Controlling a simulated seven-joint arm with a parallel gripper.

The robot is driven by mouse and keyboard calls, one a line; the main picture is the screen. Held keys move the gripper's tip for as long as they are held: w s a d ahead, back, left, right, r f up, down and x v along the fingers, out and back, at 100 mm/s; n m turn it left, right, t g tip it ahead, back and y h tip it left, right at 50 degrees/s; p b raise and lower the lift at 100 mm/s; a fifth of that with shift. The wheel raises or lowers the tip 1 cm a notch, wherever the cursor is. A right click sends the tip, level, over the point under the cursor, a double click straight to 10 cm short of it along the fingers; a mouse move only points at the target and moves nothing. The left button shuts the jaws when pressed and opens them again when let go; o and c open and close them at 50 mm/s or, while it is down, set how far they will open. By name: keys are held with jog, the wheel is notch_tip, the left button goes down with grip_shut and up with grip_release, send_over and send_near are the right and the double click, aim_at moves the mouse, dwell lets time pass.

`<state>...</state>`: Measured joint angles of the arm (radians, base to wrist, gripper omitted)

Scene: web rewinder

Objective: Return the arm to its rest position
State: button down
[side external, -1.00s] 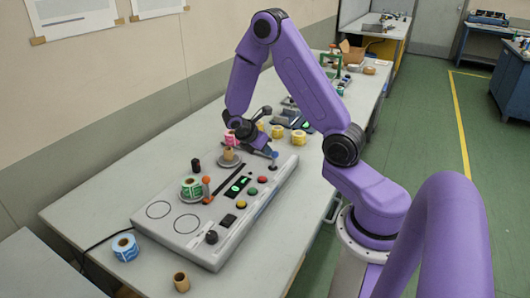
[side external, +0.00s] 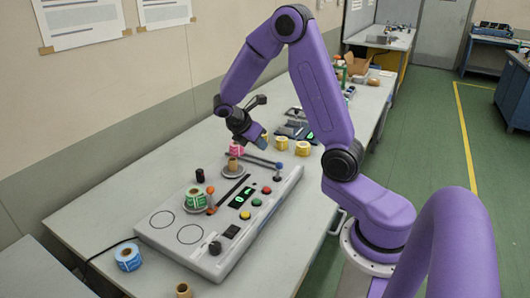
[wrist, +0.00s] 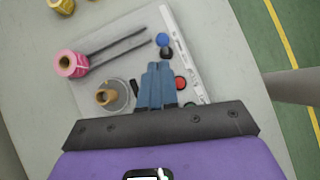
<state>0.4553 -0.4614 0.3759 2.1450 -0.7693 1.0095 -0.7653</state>
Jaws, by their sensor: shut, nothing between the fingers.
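My gripper (side external: 262,143) is raised above the far end of the grey rewinder (side external: 222,222). In the wrist view its two blue-grey fingers (wrist: 158,68) are together with nothing between them. Below, the rewinder panel (wrist: 205,48) carries a brown core on a round spindle plate (wrist: 112,97). A pink roll (side external: 236,149) stands near the far end of the panel; it also shows in the wrist view (wrist: 70,64). A green label roll (side external: 195,198) sits on the nearer spindle.
Several yellow rolls (side external: 302,147) stand beyond the rewinder. A blue-and-white roll (side external: 128,257) and a brown core (side external: 184,290) stand on the near table. The air around my gripper is clear.

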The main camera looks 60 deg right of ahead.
jog(key=shift+v, duration=0.8)
jog(key=shift+r, duration=0.1)
jog(key=s+a+r+m+t+y, duration=0.1)
jog(key=s+a+y, duration=0.1)
jog(key=s+a, duration=0.35)
jog(key=s+a+r+t+y, duration=0.1)
jog(key=s+a+t, duration=0.1)
jog(key=a, duration=0.7)
jog(key=s+a+y, duration=0.2)
jog(key=s+a, duration=0.1)
jog(key=s, duration=0.5)
jog(key=s+a+r+m+y, duration=0.1)
jog(key=s+a, duration=0.3)
jog(key=s, duration=0.4)
jog(key=shift+r+m+g+y, duration=0.25)
jog(key=shift+m+g+y, duration=0.05)
jog(key=shift+y, duration=0.5)
